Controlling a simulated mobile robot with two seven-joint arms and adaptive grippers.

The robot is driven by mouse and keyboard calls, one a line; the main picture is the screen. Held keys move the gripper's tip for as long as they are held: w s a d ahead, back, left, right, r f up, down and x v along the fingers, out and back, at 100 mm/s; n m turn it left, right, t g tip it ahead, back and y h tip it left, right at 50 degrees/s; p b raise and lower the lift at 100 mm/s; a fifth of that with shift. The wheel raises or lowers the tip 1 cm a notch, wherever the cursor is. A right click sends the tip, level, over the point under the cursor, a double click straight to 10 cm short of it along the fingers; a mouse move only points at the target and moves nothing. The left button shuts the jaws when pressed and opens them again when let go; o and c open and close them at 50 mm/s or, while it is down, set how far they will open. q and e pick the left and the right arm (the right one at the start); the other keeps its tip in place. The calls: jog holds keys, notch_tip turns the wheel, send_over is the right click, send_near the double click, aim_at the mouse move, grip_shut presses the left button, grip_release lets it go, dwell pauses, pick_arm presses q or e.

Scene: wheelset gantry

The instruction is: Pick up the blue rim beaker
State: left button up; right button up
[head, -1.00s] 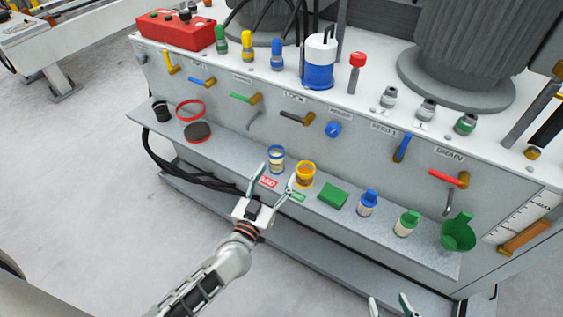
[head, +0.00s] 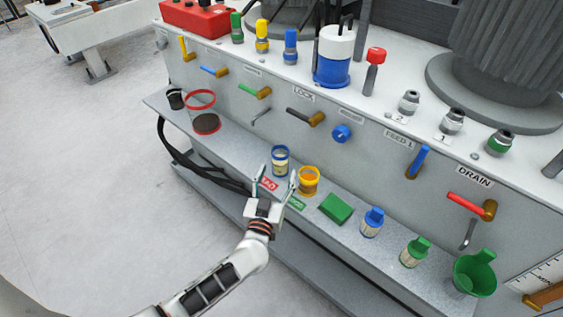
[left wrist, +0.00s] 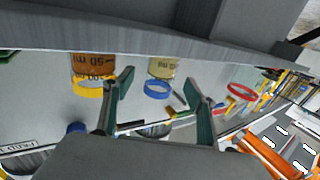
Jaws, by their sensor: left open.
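The blue rim beaker (head: 280,161) is a clear cup with a blue band at its top and pale contents. It stands upright on the grey shelf (head: 240,145). In the left wrist view the picture is upside down, and the beaker's blue rim (left wrist: 157,90) shows between the two fingers. My left gripper (head: 276,177) is open and empty, just in front of the beaker, with its fingers pointing toward it. I cannot tell whether the fingers touch it. My right gripper is not in view.
A yellow rim beaker (head: 309,183) with orange contents stands close on the right, near my finger. A green block (head: 336,208), blue-capped bottle (head: 372,223), green-capped bottle (head: 415,251) and green funnel cup (head: 474,274) follow. Valve handles project from the panel above the shelf.

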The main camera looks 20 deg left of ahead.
aim_at(278, 168)
pick_arm(q)
jog(key=w+b, duration=0.1)
jog(key=w, duration=0.2)
jog(key=w+a+f+b, duration=0.1)
jog(key=w, duration=0.1)
jog(key=shift+w+b, duration=0.1)
jog(key=shift+b, duration=0.25)
jog(key=shift+w+r, duration=0.35)
jog(key=shift+w, duration=0.1)
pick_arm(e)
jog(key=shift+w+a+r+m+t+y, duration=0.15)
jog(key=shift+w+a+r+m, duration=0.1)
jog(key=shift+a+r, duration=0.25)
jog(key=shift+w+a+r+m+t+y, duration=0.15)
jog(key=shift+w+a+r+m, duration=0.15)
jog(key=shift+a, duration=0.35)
pick_arm(q)
jog(key=c, duration=1.3)
